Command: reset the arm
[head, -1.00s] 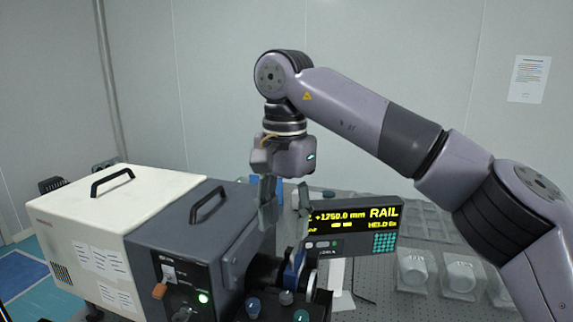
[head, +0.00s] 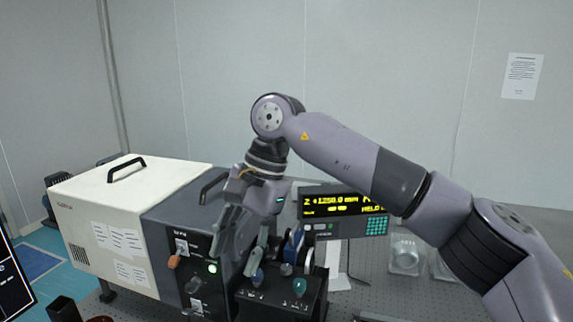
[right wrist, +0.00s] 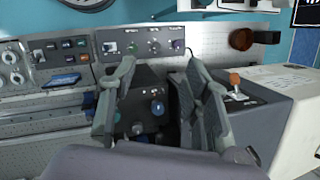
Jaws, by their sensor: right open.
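My right arm reaches in from the right in the head view. Its gripper (head: 243,245) points down and tilts a little, with its fingers spread and nothing between them. It hangs in front of the dark grey control box and above the small black knob unit (head: 283,295). In the right wrist view the open fingers (right wrist: 160,100) frame the black knob unit (right wrist: 140,105). I cannot tell whether a finger touches the unit. My left gripper is not in view.
The dark grey box (head: 180,225) has a lit green lamp and an orange-tipped switch. A cream box (head: 95,205) adjoins it at left. A yellow-lettered readout (head: 340,212) stands behind at right. Clear mounts (head: 405,255) stand on the perforated table further right.

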